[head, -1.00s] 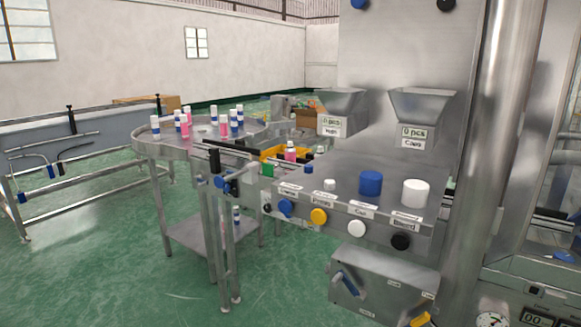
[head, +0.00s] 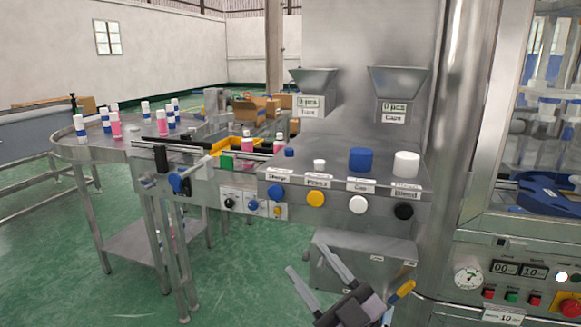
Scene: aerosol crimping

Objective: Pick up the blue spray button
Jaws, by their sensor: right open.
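A small blue spray button (head: 289,152) stands on the steel bench top at its left end, behind the front row of knobs. A small white piece (head: 319,165) stands to its right. My right gripper (head: 306,258) comes in from the bottom of the head view, in front of and below the bench. Its two grey fingers are apart, with nothing between them. It is clear of the blue spray button. My left gripper is not in view.
A large blue cap (head: 360,160) and a white cap (head: 406,164) stand farther right on the bench. Blue, yellow, white and black knobs stick out of its front. A steel column (head: 462,130) rises at the right. A round table (head: 68,148) with several cans stands left.

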